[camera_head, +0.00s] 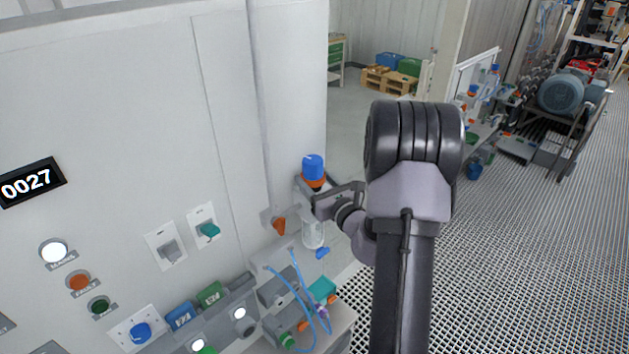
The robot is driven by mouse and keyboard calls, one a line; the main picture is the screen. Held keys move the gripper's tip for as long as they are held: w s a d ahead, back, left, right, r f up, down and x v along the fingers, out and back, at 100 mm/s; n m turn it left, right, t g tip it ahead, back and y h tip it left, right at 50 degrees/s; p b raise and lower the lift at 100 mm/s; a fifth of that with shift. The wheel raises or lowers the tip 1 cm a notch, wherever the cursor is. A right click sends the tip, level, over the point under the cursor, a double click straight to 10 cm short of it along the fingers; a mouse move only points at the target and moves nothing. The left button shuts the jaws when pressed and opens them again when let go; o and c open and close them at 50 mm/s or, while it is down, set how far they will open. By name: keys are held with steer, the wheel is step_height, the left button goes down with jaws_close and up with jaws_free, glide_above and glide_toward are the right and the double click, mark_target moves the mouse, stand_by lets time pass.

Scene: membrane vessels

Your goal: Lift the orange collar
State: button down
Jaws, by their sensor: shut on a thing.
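The orange collar (314,182) is a narrow orange band directly under a blue cap (312,165), in front of the pale wall panel. My gripper (311,193) reaches in from the right and is shut at the collar, with its dark fingers just below and around the orange band. The fingers hide the collar's lower part. A clear vessel (313,236) hangs or stands below the gripper. I cannot tell whether the collar touches anything under it.
An orange part (278,225) sits on the panel left of the vessel. A small blue valve handle (322,253) is below it. Blue tubes (291,288) loop over a grey unit lower down. The grating floor (520,250) to the right is open.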

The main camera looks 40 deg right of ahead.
steer(key=shift+c, duration=2.2)
jaws_free()
steer(key=shift+r, duration=0.25)
steer(key=shift+s+f, duration=0.15)
steer(key=shift+s, duration=0.05)
steer(key=s+a+p, duration=0.3)
steer(key=s+p, duration=0.4)
steer(key=s, duration=0.9)
steer(key=shift+s, duration=0.4)
steer(key=shift+w, duration=0.1)
